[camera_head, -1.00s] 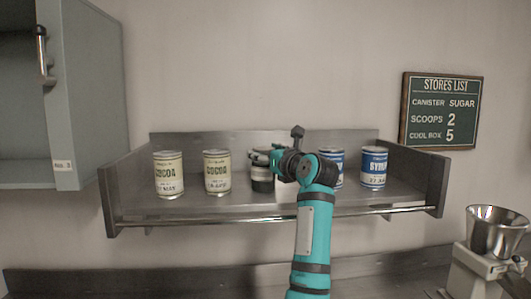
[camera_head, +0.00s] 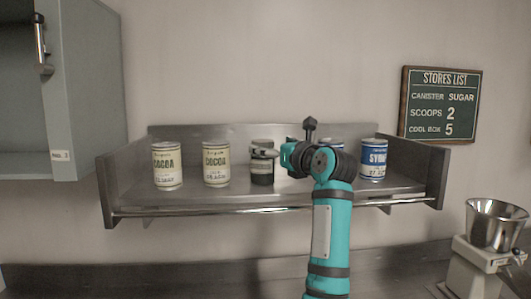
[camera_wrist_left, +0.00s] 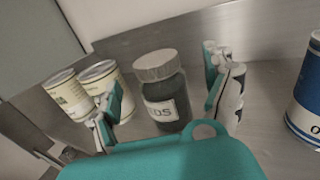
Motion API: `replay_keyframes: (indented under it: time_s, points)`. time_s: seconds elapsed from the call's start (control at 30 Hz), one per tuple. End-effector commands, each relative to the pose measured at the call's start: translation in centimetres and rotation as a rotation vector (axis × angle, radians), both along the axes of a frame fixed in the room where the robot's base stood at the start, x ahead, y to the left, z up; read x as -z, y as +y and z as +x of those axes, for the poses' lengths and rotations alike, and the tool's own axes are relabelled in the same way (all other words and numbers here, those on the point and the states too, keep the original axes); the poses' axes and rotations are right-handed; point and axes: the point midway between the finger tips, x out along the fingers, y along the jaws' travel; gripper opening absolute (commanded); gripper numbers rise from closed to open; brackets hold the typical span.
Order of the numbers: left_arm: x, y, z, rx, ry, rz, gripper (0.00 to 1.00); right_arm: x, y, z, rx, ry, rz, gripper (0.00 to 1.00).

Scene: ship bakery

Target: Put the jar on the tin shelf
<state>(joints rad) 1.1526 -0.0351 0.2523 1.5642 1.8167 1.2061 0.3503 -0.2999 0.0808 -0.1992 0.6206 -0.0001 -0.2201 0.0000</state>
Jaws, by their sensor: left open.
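My left gripper (camera_head: 274,153) is open at the jar's right in the head view, a fingertip overlapping the jar's upper part. In the left wrist view the spread fingers (camera_wrist_left: 168,98) flank the jar, with space visible on both sides. My right gripper is out of view.
Two cocoa tins (camera_head: 167,166) (camera_head: 216,164) stand left of the jar. A rail (camera_head: 200,211) runs along the shelf front. An open cabinet (camera_head: 85,100) hangs left.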

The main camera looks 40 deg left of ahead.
Motion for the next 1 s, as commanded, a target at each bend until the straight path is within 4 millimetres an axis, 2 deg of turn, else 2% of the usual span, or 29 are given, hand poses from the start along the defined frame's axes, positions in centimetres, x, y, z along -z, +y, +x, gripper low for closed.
replay_keyframes:
  time_s: [0.03,0.2,0.4,1.0]
  points:
    - [0.5,-1.3,-0.3,0.005,-0.004,-0.002,0.84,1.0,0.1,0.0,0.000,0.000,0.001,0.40]
    - [0.4,-4.5,-1.3,0.003,-0.003,-0.002,0.84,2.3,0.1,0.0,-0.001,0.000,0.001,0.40]
    - [0.1,-6.6,-2.0,0.001,-0.001,-0.001,0.84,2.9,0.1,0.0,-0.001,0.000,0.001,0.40]
    - [0.0,-7.0,-2.2,-0.001,0.000,0.000,0.84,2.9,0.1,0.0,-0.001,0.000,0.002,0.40]
